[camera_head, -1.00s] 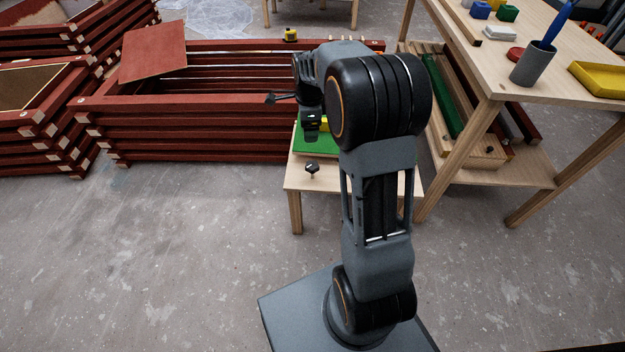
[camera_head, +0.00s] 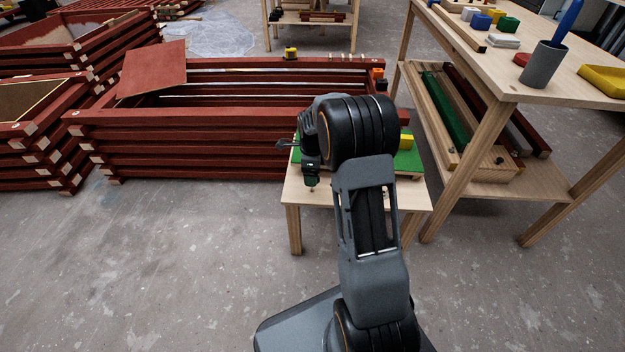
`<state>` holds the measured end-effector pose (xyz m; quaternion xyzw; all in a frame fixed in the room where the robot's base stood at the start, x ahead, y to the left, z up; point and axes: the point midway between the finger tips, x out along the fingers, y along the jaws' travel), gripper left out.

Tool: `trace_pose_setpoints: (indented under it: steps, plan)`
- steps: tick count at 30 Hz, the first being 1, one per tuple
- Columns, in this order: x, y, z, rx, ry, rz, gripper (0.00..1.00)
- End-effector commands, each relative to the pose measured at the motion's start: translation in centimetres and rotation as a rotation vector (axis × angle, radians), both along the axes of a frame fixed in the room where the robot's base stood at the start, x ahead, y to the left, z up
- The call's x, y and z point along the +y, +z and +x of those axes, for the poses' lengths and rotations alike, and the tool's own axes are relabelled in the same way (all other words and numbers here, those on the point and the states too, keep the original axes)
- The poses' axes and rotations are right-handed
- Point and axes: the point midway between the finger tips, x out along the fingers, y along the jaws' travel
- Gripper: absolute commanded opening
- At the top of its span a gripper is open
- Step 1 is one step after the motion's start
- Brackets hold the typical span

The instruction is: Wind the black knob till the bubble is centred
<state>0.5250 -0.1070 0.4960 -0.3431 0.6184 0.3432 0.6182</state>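My gripper (camera_head: 311,178) points down over the front left of the small wooden table (camera_head: 370,197), where the black knob stood in the earlier frame. The knob is not distinct now; the dark gripper covers its place. A thin stem (camera_head: 311,189) shows just below the fingers. I cannot tell whether the fingers are open or shut, or touch the knob. A green board (camera_head: 412,163) lies on the table, partly behind my arm. A yellow block (camera_head: 406,141) shows at its right. No bubble can be made out.
Stacked red battens (camera_head: 190,145) stand behind and left of the small table, with a loose red panel (camera_head: 152,68) on top. A tall workbench (camera_head: 505,75) with a grey cup (camera_head: 543,65) stands at the right. The floor at the front left is clear.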

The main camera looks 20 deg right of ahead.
Motion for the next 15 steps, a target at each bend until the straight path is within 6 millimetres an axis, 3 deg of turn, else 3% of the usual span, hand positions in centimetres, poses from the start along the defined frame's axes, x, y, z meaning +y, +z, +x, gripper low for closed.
trace_pose_setpoints:
  steps: [6, 15]
  plan:
    - [0.0, -1.7, 0.0, 0.0, 0.001, 0.0, 0.76]
    - [0.0, -1.9, 0.0, 0.0, 0.001, 0.0, 0.76]
